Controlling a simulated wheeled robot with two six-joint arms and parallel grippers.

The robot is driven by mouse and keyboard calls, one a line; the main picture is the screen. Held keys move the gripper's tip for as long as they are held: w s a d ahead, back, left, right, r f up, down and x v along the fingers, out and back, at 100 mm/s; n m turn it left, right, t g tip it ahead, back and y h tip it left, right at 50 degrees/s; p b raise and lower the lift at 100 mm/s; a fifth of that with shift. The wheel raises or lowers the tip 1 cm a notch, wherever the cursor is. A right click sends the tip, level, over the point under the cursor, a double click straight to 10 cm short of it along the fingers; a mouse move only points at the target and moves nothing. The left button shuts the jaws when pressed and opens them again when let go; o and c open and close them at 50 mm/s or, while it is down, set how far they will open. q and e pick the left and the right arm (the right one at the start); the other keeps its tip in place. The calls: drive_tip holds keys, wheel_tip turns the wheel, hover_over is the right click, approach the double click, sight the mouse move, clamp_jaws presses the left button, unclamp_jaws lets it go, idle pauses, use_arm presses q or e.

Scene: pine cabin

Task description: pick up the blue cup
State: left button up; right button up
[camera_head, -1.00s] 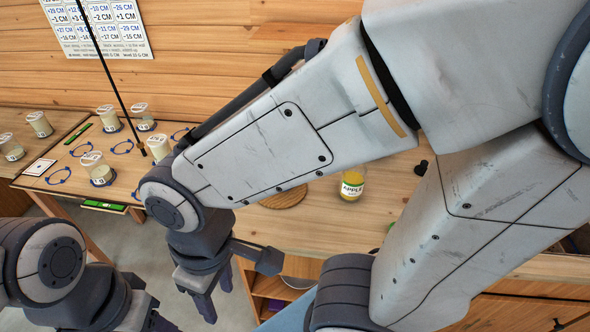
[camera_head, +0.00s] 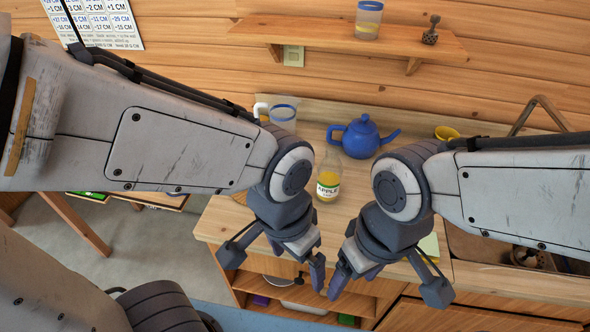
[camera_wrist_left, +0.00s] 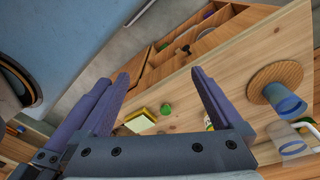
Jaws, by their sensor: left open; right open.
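A clear cup with a blue rim (camera_head: 283,112) stands on the counter, its lower part hidden behind my left arm. Another blue-rimmed cup (camera_head: 368,20) stands on the wall shelf. My left gripper (camera_head: 298,262) is open and empty near the counter's front edge, apart from the cups; its fingers show in the wrist view (camera_wrist_left: 160,76). My right gripper (camera_head: 345,257) is open and empty beside it.
On the counter (camera_head: 225,222) stand a juice bottle (camera_head: 328,180), a blue teapot (camera_head: 360,137) and a yellow cup (camera_head: 447,133). A round wooden board (camera_wrist_left: 275,78) lies near the cups. A grinder (camera_head: 431,32) is on the shelf. Open shelves (camera_head: 262,285) lie below the counter.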

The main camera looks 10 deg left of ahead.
use_arm(q)
drive_tip(key=w+a+f+n+t+p, duration=0.2)
drive_tip(key=w, duration=0.7)
drive_tip(key=w+a+f+n+t+p, duration=0.1)
drive_tip(key=w+f+t+p, duration=0.15)
drive_tip(key=w, duration=0.65)
drive_tip(key=w+a+f+n+t+p, duration=0.1)
drive_tip(key=w+a+f+t, duration=0.1)
drive_tip(key=w+a, duration=0.1)
drive_tip(key=w+a+f+n+t+p, duration=0.1)
drive_tip(key=w+a+f+t, duration=0.1)
drive_tip(key=a, duration=0.4)
drive_tip(key=w+a+f+n+t+p, duration=0.1)
drive_tip(key=w+a+f+t+p, duration=0.1)
drive_tip(key=w+a, duration=0.2)
drive_tip(key=shift+w+a+f+y, duration=0.1)
drive_tip(key=shift+w+a+y, duration=0.2)
drive_tip(key=shift+y, duration=0.1)
drive_tip(key=shift+f+t, duration=0.55)
drive_tip(key=shift+t, duration=0.3)
drive_tip(key=p+x, duration=0.2)
drive_tip(key=x, duration=0.3)
drive_tip(key=shift+w, duration=0.3)
drive_tip(key=p+x, duration=0.2)
drive_tip(key=x, duration=0.2)
drive_tip(key=shift+a+p, duration=0.15)
drive_tip(key=shift+p, duration=0.2)
drive_tip(key=shift+w+f, duration=0.25)
drive_tip(key=shift+w, duration=0.05)
